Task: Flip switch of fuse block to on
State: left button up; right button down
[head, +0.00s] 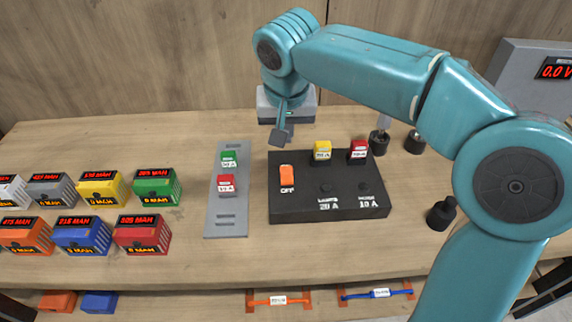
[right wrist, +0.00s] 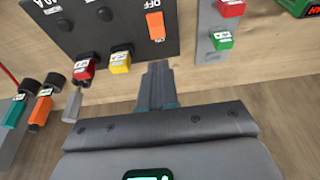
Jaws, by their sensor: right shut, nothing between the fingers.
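The black fuse block (head: 328,207) lies on the wooden bench, right of centre. Its orange switch (head: 287,175) is at the block's left side, with the word OFF just below it. In the right wrist view the switch (right wrist: 155,26) also shows beside the OFF label. A yellow fuse (head: 322,150) and a red fuse (head: 358,150) sit at the block's far edge. My right gripper (head: 282,135) is shut and empty, above the bench just beyond the switch and apart from it. In the right wrist view its fingers (right wrist: 158,72) point toward the block. My left gripper is not in view.
A grey strip (head: 226,222) with a green and a red fuse lies left of the block. Several coloured battery-like boxes (head: 88,236) stand farther left. Black posts (head: 441,213) and a grey meter (head: 520,85) are at the right. Bare bench lies in front of the block.

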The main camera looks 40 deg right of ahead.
aim_at(284, 170)
jog(key=shift+s+r, duration=0.1)
jog(key=shift+r, duration=0.1)
jog(key=x, duration=1.4)
jog(key=shift+a, duration=0.1)
